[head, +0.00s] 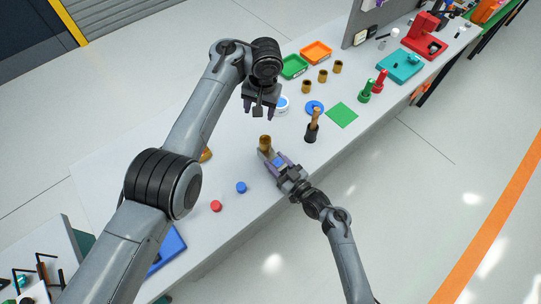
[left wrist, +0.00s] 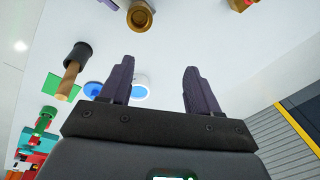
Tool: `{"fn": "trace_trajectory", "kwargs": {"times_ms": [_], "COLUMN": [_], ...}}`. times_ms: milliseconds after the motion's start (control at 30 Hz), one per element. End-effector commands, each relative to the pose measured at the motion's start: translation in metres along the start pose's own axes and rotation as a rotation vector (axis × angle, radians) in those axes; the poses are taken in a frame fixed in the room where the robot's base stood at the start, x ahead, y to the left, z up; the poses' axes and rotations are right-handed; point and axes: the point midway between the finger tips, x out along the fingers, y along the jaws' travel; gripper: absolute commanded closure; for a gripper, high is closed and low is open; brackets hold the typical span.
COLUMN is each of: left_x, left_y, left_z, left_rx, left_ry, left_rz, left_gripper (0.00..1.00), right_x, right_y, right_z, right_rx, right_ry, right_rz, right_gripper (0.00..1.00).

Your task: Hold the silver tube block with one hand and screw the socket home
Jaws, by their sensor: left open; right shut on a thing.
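A gold, ring-topped socket (head: 265,141) sits on a short tan-grey block (head: 265,153) near the table's front edge. The block looks more tan than silver. My right gripper (head: 274,161) is shut on this block from the front right. In the left wrist view the socket (left wrist: 140,17) shows its round open top near the upper edge, clear of the left fingers. My left gripper (head: 261,108) is open and empty above the table, behind the socket; its spread fingers show in the left wrist view (left wrist: 158,78). How deep the socket sits cannot be told.
A dark cup with a wooden handle (head: 312,128), a blue disc (head: 315,108) and a green mat (head: 342,115) lie to the right. Several gold cylinders (head: 323,76) stand behind. Red (head: 216,206) and blue (head: 241,187) round pieces lie front left. Table between is clear.

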Motion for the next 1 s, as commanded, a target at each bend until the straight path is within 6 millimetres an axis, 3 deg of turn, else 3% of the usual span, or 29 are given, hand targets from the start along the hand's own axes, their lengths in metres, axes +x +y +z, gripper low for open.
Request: {"fn": "trace_trajectory", "kwargs": {"times_ms": [267, 400, 700, 1000], "left_x": [-0.009, 0.0, 0.034, 0.037], "left_y": [0.002, 0.007, 0.026, 0.027], "left_z": [-0.003, 0.005, 0.024, 0.026], "left_rx": [-0.684, -0.965, -0.987, -0.983], "left_ry": [0.005, -0.035, -0.114, -0.119], "left_rz": [0.013, 0.05, 0.091, 0.09], "left_gripper": [0.38, 0.38, 0.38, 0.38], "right_x": [0.0, 0.0, 0.0, 0.0], "right_y": [0.0, 0.0, 0.0, 0.0], "right_z": [0.0, 0.0, 0.0, 0.0], "right_rx": [0.0, 0.0, 0.0, 0.0], "right_ry": [0.0, 0.0, 0.0, -0.001], "right_rz": [0.0, 0.001, 0.0, 0.0], "right_gripper": [1.0, 1.0, 1.0, 1.0]}}
